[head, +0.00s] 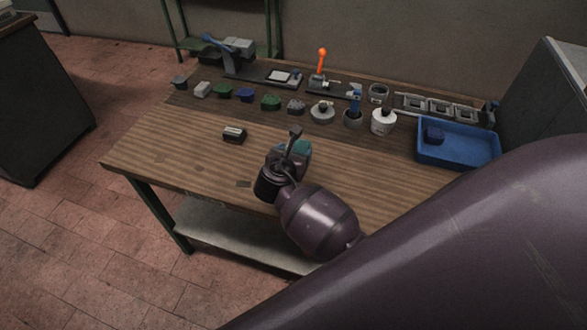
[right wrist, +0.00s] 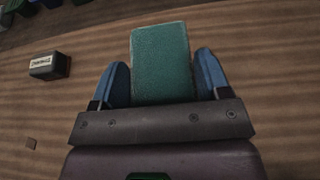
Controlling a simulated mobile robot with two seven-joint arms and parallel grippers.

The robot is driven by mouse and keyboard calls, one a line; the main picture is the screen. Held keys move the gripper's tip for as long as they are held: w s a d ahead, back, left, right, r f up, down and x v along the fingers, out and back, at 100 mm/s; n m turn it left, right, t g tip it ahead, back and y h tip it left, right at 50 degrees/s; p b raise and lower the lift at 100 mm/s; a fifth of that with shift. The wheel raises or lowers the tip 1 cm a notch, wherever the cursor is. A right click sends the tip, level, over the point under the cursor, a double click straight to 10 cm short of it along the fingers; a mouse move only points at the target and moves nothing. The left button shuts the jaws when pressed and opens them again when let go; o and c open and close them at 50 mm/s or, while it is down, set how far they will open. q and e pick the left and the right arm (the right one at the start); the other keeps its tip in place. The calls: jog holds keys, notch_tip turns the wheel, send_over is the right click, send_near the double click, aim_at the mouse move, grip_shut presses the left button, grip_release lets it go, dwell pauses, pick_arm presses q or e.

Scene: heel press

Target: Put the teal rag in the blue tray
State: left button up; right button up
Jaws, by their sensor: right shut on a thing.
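The teal rag (head: 303,149) is a small block-like piece at the middle of the bench, partly hidden behind my right gripper (head: 291,156) in the head view. In the right wrist view the rag (right wrist: 160,60) sits between the two blue fingers of my right gripper (right wrist: 160,82), which is shut on it. I cannot tell whether the rag touches the bench top. The blue tray (head: 459,157) is at the right end of the bench, well to the right of the gripper. My left gripper is not in view.
A small black labelled box (head: 234,135) stands left of the gripper. Several coloured blocks, pots and a white bottle (head: 383,122) line the back, with a lever press (head: 235,60) behind. A grey cabinet (head: 548,85) borders the tray. The bench's front left is clear.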

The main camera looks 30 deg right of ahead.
jog(key=shift+f+b, duration=0.55)
jog(key=shift+f, duration=2.35)
jog(key=o, duration=0.9)
